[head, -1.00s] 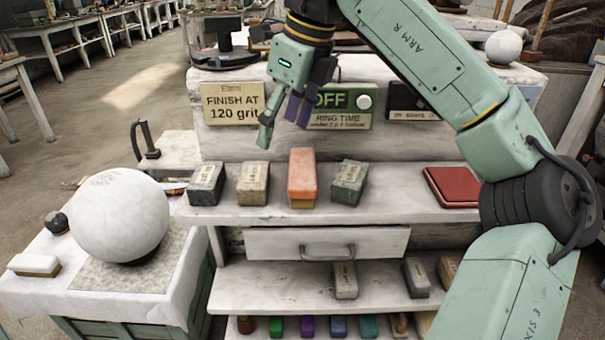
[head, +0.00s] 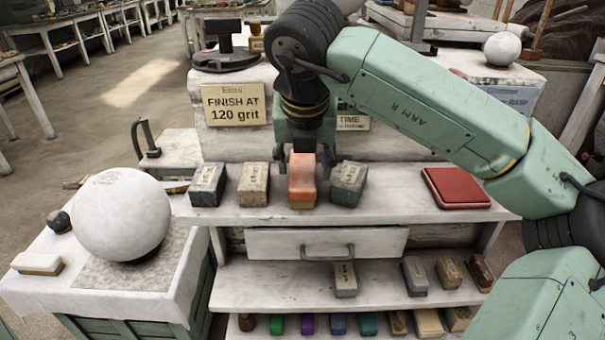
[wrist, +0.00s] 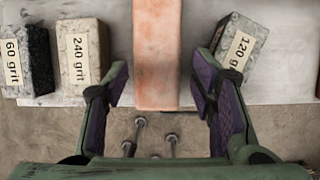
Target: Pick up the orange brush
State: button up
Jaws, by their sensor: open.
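The orange brush (head: 302,188) is a block-shaped orange piece on the upper white shelf, in a row of sanding blocks. No bristles can be made out. My gripper (head: 305,160) is open, pointing down over its far part, which the gripper partly hides. In the wrist view the orange brush (wrist: 157,50) lies between the lines of the two purple-padded fingers (wrist: 158,88), with a gap on each side. It is not held. The right fingertip is close to the 120 grit block (wrist: 238,45); I cannot tell whether they touch.
A 60 grit block (head: 207,184) and a 240 grit block (head: 253,184) stand left of the brush, a dark grey block (head: 348,183) right. A red flat case (head: 456,187) lies further right. A plaster sphere (head: 121,215) stands on the left bench. Lower shelves hold several small blocks.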

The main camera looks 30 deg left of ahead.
aim_at(302, 171)
jog(key=x, duration=0.1)
jog(key=p+x, duration=0.1)
jog(key=x, duration=0.2)
jog(key=shift+w+a+p, duration=0.3)
jog(key=shift+a+p, duration=0.1)
jog(key=shift+a, duration=0.05)
jog(key=shift+w+f, duration=0.15)
jog(key=shift+f, duration=0.3)
jog(key=c, duration=1)
jog(key=shift+r, duration=0.15)
jog(key=shift+s+d+r+b, duration=0.15)
jog(key=shift+s+b, duration=0.1)
jog(key=shift+b, duration=0.2)
notch_tip(302, 171, up, 7)
jog(key=shift+s+f+b, duration=0.15)
jog(key=shift+b, duration=0.75)
jog(key=s+d+b, duration=0.1)
jog(key=s+d, duration=0.2)
jog(key=s, duration=0.2)
jog(key=s+d+b, duration=0.2)
jog(key=s+d, duration=0.1)
jog(key=s, duration=0.3)
jog(key=s+d+b, duration=0.2)
jog(key=s+d, duration=0.2)
jog(key=s, duration=0.1)
jog(key=shift+s+f, duration=0.1)
jog(key=shift+s, duration=0.05)
